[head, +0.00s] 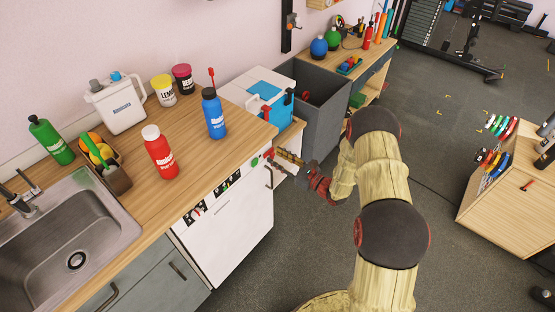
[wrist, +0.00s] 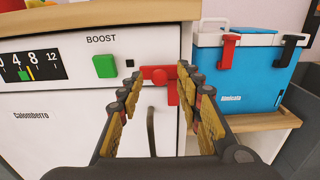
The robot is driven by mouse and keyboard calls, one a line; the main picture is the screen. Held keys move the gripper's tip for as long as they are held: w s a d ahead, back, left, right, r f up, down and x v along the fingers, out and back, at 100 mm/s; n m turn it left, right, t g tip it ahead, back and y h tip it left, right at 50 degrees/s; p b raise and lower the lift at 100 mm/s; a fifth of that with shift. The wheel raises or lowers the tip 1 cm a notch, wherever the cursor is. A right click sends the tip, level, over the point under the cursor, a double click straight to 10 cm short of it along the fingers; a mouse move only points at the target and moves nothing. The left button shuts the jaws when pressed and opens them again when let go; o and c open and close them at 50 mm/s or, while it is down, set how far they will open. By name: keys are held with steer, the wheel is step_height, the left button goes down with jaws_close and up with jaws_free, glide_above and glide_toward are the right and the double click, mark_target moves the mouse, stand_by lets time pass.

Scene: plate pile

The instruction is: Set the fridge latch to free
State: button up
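The white fridge (head: 228,232) is built in under the wooden counter; its front also fills the left of the wrist view (wrist: 75,125). A red latch (wrist: 158,74) sits at the upper right of its front, with a flat bar and a short upright part at its right end. In the head view the latch (head: 268,153) is small, near the counter corner. My gripper (wrist: 160,82) is open and empty. Its fingers stand left and right of the latch in the wrist view; I cannot tell whether they touch it. In the head view my gripper (head: 286,163) is close to the fridge's right end.
A green BOOST button (wrist: 104,66) and a slider scale (wrist: 33,66) are left of the latch. A dark handle (wrist: 151,130) is below it. A blue cooler (wrist: 251,75) stands on a low wooden shelf to the right. Bottles stand on the counter (head: 130,205).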

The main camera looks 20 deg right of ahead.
steer(key=shift+w+a, duration=0.1)
steer(key=shift+c, duration=0.9)
jaws_close()
